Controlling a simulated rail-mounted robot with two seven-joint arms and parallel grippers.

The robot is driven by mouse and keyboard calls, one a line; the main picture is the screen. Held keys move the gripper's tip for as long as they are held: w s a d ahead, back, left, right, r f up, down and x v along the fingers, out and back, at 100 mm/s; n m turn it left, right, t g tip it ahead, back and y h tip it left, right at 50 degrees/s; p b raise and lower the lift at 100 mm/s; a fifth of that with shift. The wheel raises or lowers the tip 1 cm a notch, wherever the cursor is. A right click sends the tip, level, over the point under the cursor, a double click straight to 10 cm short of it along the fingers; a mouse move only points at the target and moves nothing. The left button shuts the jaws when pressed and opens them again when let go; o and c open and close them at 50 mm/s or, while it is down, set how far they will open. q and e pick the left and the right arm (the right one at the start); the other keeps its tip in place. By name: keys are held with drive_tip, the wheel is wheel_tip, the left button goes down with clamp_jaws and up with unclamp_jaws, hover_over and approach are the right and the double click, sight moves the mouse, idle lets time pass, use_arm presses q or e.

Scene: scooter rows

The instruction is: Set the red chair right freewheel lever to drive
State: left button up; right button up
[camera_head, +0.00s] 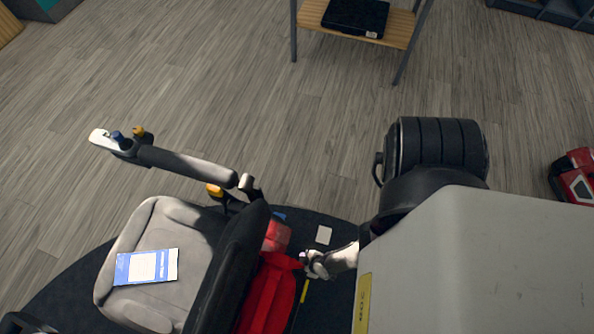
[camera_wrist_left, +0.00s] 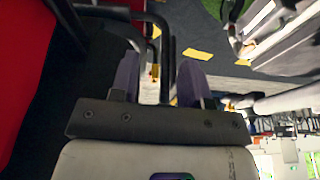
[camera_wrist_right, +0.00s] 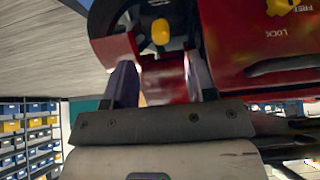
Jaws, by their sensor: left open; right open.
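The red chair shows in the head view with its grey seat (camera_head: 160,250) and red rear body (camera_head: 268,295). In the right wrist view its red housing (camera_wrist_right: 245,60) carries upside-down-edged markings, with "LOCK" legible. A yellow knob (camera_wrist_right: 160,32) sits in a recess there, just beyond and between the fingertips of my open right gripper (camera_wrist_right: 155,80); no contact shows. A second yellow part (camera_wrist_right: 281,6) is cut off at the top edge near the markings. I cannot tell the lever's setting. My left gripper (camera_wrist_left: 160,80) is open, with a black tube frame (camera_wrist_left: 155,20) just beyond it.
A blue-and-white leaflet (camera_head: 146,266) lies on the seat.

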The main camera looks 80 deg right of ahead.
drive_tip(key=p+v, duration=0.2)
drive_tip(key=v, duration=0.2)
drive_tip(key=shift+s+r, duration=0.1)
drive_tip(key=shift+r, duration=0.05)
idle(0.6)
